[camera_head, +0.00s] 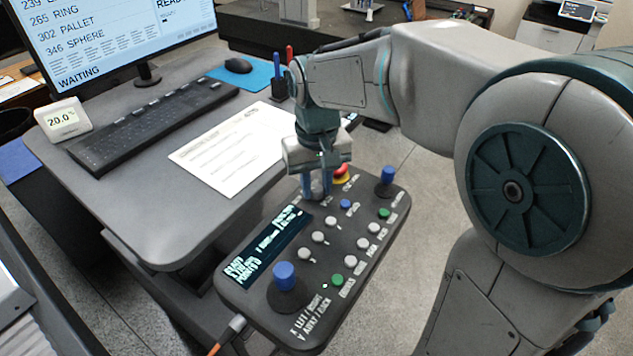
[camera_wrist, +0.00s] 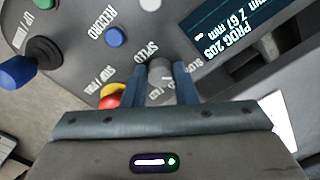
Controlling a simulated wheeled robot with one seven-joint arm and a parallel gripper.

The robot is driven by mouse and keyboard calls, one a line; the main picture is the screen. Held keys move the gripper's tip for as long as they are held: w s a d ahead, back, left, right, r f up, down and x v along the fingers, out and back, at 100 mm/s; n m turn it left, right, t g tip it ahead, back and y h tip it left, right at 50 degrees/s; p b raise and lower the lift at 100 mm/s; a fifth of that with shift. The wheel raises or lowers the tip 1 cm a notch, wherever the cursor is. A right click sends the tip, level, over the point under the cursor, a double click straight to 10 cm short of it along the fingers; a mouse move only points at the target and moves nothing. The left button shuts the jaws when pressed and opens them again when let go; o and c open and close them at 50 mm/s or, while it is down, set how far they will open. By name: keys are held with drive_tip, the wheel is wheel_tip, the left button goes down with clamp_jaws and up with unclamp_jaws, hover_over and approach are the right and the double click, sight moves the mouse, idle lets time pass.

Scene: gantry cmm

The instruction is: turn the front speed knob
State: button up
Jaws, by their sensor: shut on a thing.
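The front speed knob (camera_wrist: 160,76) is a small grey round knob on the dark control box (camera_head: 232,283), by printed speed labels. In the wrist view my gripper (camera_wrist: 165,78) has its two blue fingers on either side of the knob, shut on it.
A red and yellow stop button (camera_head: 341,173) and a blue joystick (camera_head: 387,179) stand close to my gripper. Another blue joystick (camera_head: 285,281) is at the near end. Several white, green and blue buttons lie between. A desk with a keyboard (camera_head: 152,125) and paper (camera_head: 232,150) is at left.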

sight(317, 188)
drive_tip(key=shift+n, duration=0.3)
drive_tip(key=o, duration=1)
wheel_tip(317, 188, up, 14)
drive_tip(key=shift+f, duration=0.1)
drive_tip(key=shift+d, duration=0.1)
